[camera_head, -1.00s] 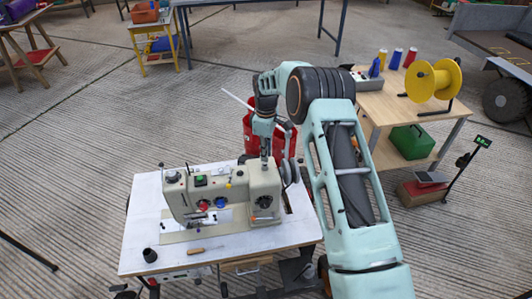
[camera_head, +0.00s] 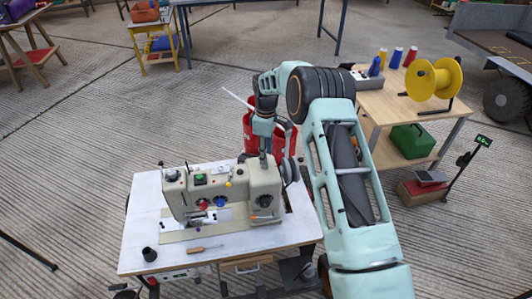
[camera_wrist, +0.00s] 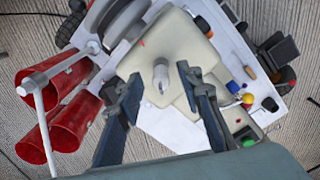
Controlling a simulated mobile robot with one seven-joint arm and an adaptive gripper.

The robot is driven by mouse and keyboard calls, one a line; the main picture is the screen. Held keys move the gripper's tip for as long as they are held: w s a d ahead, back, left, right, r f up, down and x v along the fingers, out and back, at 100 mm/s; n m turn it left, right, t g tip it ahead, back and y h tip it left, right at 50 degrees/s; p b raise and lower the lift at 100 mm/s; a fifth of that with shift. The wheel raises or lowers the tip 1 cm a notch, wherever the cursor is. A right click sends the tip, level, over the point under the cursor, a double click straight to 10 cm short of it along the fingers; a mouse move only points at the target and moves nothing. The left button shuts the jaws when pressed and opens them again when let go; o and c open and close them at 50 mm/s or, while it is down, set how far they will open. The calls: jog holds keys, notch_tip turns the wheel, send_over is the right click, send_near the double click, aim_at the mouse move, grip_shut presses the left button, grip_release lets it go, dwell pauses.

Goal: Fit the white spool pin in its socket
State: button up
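A gap shows between the pin and each finger. The pin's foot and any socket around it cannot be made out. In the head view the gripper hides the pin.
A handwheel (camera_head: 290,170) is at the machine's right end. Red containers (camera_wrist: 75,120) and a white rod (camera_wrist: 46,130) are close by. A black cone (camera_head: 149,254) and a screwdriver (camera_head: 205,248) lie on the white tabletop (camera_head: 140,215). A wooden table (camera_head: 400,105) stands at the right.

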notch_tip(320, 180, up, 12)
dwell(0.6)
jog(key=shift+r, duration=0.1)
